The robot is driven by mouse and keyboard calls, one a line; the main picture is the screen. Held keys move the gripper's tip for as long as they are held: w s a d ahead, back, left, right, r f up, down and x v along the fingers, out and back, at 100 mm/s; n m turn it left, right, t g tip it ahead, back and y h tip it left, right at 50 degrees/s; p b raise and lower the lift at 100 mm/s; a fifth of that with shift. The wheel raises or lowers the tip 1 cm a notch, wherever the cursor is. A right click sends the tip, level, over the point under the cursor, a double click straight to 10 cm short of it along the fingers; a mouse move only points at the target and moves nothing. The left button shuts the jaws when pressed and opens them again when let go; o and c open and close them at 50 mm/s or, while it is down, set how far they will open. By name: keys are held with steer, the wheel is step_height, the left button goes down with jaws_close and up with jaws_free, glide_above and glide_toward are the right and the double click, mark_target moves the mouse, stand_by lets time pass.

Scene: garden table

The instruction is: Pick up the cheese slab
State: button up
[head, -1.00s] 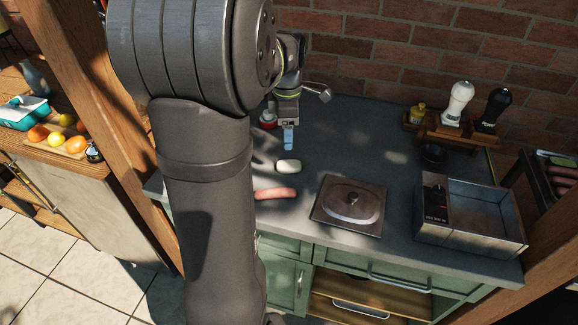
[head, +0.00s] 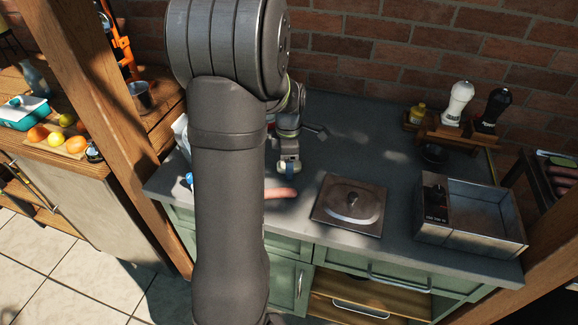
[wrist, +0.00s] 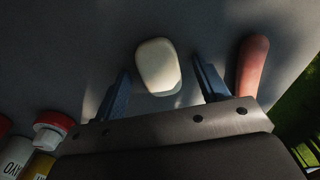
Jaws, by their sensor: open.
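The cheese slab (wrist: 157,66) is a pale, rounded block lying on the grey counter in the wrist view. My gripper (wrist: 162,82) is open, with one finger to the left of the slab and one to its right. The slab lies between and slightly beyond the fingertips, with gaps on both sides. In the head view my gripper (head: 289,167) is low over the counter. It hides most of the slab there.
A pink sausage (wrist: 253,62) lies just right of the right finger. Bottles with red caps (wrist: 52,122) stand at lower left in the wrist view. A lidded hot plate (head: 349,206), a metal box (head: 471,218) and a shaker rack (head: 455,132) stand to the right.

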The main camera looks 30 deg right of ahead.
steer(key=c, duration=1.1)
steer(key=shift+o, duration=0.2)
steer(key=shift+r, duration=0.15)
